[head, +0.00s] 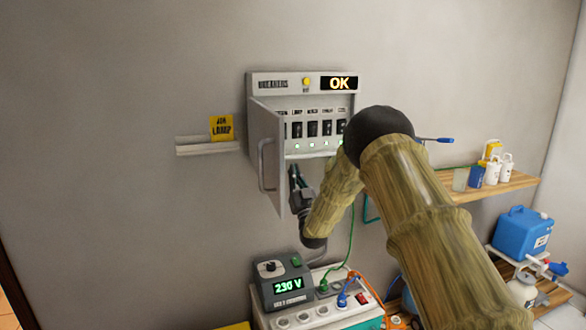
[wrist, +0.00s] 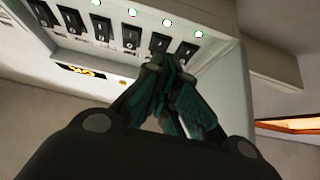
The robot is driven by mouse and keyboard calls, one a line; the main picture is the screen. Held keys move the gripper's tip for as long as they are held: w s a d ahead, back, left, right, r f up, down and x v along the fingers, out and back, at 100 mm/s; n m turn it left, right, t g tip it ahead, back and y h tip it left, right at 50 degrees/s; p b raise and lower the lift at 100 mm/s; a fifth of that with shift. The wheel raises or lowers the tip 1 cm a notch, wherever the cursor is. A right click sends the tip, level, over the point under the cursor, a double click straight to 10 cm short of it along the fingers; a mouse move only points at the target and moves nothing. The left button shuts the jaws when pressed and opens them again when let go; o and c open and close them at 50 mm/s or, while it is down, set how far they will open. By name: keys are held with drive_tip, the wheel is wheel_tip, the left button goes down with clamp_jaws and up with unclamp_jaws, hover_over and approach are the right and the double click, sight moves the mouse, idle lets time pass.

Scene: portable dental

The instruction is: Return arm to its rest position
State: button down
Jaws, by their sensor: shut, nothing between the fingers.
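My gripper (head: 296,180) is shut and empty, just below the row of breaker switches in the wall panel. In the wrist view its dark green fingertips (wrist: 156,75) meet close under the switches (wrist: 132,33); I cannot tell whether they touch one. My arm (head: 385,175) reaches across the head view from the lower right and hides the panel's right part. Green lights are lit under the visible switches.
Below the arm a grey meter (head: 287,291) reads 230 V, beside a socket strip (head: 325,312) with green, blue and orange cables. A shelf (head: 520,183) with bottles and a blue canister (head: 522,233) stand right. A small ledge with a yellow card (head: 221,127) is left.

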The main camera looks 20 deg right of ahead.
drive_tip(key=shift+s, duration=0.15)
drive_tip(key=shift+f, duration=0.1)
drive_tip(key=s+a+f+g+p, duration=0.1)
drive_tip(key=s+f+g, duration=0.3)
drive_tip(key=f, duration=0.7)
drive_tip(key=s+a+f+m+g+h+p, duration=0.1)
drive_tip(key=s+a+f+g, duration=0.15)
drive_tip(key=s+f, duration=0.6)
drive_tip(key=s+a+f+g+p, duration=0.1)
drive_tip(key=s+f+g, duration=0.25)
drive_tip(key=f, duration=0.95)
drive_tip(key=s+a+f+g+p, duration=0.1)
drive_tip(key=s+f+g, duration=0.2)
drive_tip(key=s+f, duration=0.5)
drive_tip(key=s+f+g, duration=0.3)
drive_tip(key=s+f, duration=0.2)
drive_tip(key=s, duration=0.6)
drive_tip(key=s+a+f+g+p, duration=0.1)
drive_tip(key=s+g, duration=0.3)
drive_tip(key=s, duration=1.3)
drive_tip(key=s+a+f+g+p, duration=0.1)
drive_tip(key=s+g, duration=0.4)
drive_tip(key=s, duration=1.3)
drive_tip(key=shift+s+f+g, duration=0.3)
drive_tip(key=shift+f, duration=0.05)
drive_tip(key=shift+w, duration=0.1)
